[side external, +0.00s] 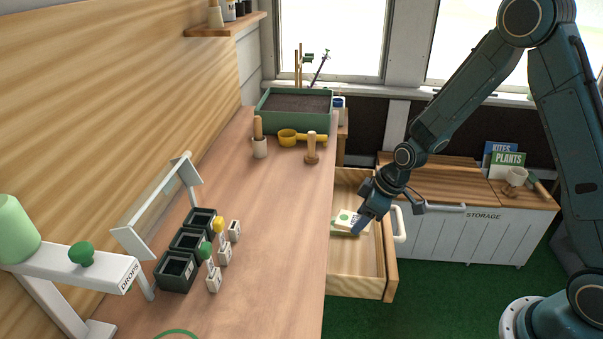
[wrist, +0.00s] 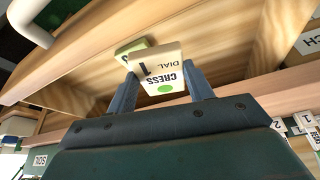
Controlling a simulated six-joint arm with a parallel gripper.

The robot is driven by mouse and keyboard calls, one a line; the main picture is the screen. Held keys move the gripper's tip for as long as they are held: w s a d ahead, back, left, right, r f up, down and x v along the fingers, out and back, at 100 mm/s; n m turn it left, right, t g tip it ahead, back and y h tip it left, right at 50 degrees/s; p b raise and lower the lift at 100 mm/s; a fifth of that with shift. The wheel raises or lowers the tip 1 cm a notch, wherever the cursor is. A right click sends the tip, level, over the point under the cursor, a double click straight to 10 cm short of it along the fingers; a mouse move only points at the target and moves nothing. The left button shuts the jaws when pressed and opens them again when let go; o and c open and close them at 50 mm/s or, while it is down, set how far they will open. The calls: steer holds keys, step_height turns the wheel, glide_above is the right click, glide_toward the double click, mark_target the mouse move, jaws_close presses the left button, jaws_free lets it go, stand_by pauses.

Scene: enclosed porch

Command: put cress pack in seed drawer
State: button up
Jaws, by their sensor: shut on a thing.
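In the side view the cress pack (side external: 346,219) is at my gripper (side external: 359,222), over the open seed drawer (side external: 352,279). A second pack with a green face (wrist: 130,47) lies close beside or under the cress pack. I cannot tell whether the cress pack touches it or the drawer floor.
The drawer's white handle (side external: 400,224) is on its right front. The wooden counter (side external: 270,220) runs along the left, with dark pots (side external: 190,243) and small white packs (side external: 224,252). A storage chest (side external: 470,225) stands behind right. The drawer's near part is bare.

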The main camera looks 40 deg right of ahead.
mark_target(344, 254)
steer(key=shift+s+a+f+m+h, duration=0.15)
steer(key=shift+s+a+m, duration=0.05)
steer(key=shift+a+m, duration=0.25)
steer(key=shift+s+a+f+m+h, duration=0.15)
steer(key=shift+a+m, duration=0.2)
steer(key=shift+a, duration=0.15)
steer(key=shift+s+a+m+t+h, duration=0.1)
steer(key=shift+s+a+m+h, duration=0.15)
steer(key=shift+a+m, duration=0.45)
steer(key=shift+s+a+m+t+h, duration=0.1)
steer(key=shift+s+a+m+h, duration=0.2)
steer(key=shift+a+m, duration=0.4)
steer(key=shift+s+a+m+t+h, duration=0.1)
steer(key=shift+a+m+h, duration=0.3)
steer(key=shift+m, duration=0.5)
steer(key=shift+f, duration=0.2)
steer(key=shift+f, duration=1.65)
steer(key=shift+f, duration=0.6)
steer(key=o, duration=1.5)
steer(key=shift+o, duration=0.2)
steer(key=shift+r, duration=0.15)
